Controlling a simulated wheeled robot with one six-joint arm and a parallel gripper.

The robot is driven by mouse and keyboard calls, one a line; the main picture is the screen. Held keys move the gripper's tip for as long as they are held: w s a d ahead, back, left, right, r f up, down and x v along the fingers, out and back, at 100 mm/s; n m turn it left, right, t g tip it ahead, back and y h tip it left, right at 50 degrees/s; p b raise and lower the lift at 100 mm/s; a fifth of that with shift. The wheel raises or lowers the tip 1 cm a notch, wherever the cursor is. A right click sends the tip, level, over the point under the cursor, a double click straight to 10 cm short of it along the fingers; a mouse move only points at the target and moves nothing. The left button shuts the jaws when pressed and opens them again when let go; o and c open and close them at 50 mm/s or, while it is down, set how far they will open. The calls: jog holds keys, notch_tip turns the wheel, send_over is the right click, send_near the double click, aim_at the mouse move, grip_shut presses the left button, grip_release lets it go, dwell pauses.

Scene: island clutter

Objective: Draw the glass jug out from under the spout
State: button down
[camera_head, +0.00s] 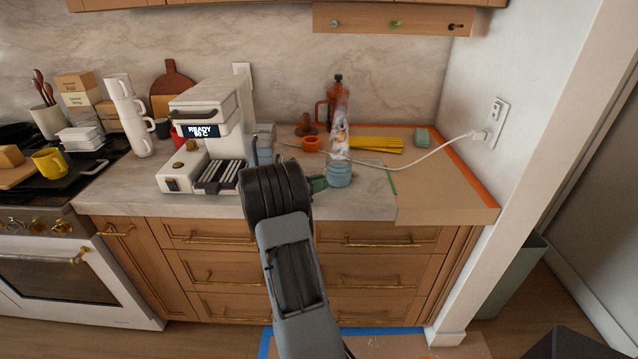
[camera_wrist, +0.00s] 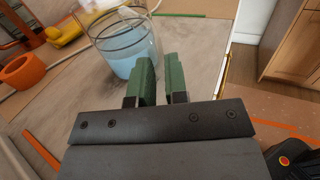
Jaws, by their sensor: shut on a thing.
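The glass jug (camera_head: 339,174) holds pale blue liquid and is upright, over the front part of the counter, right of the white coffee machine (camera_head: 206,140). It is clear of the machine's spout area. My gripper (camera_head: 318,183) is at the jug's left side in the head view. In the wrist view the jug (camera_wrist: 122,48) is just beyond the green fingers of my gripper (camera_wrist: 160,75). The fingers are shut on the jug, apparently at its handle, which they hide. I cannot tell whether the jug's base touches the counter.
A white cable (camera_head: 420,157) runs to the wall outlet. Stacked white mugs (camera_head: 128,115) stand left of the machine. The counter's right end is mostly clear.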

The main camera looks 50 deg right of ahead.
jog(key=c, duration=1.1)
grip_release()
jog(key=shift+f, duration=0.15)
jog(key=shift+o, duration=0.2)
jog(key=v, duration=1.3)
jog(key=shift+w+a+b, duration=0.15)
jog(key=shift+a+b, duration=0.25)
jog(key=shift+b, duration=0.05)
jog(key=s+a+r+m+t+y+p, duration=0.1)
jog(key=s+a+m+t+y, duration=0.3)
jog(key=a, duration=0.6)
jog(key=s+a+r+m+t+y+p, duration=0.2)
jog(key=s+a+m+t+y, duration=0.2)
jog(key=a, duration=0.6)
jog(key=s+a+r+m+t+y+p, duration=0.2)
jog(key=s+a+m+t+y, duration=0.2)
jog(key=a+y, duration=0.4)
jog(key=shift+s+a, duration=0.85)
jog(key=shift+a, duration=0.1)
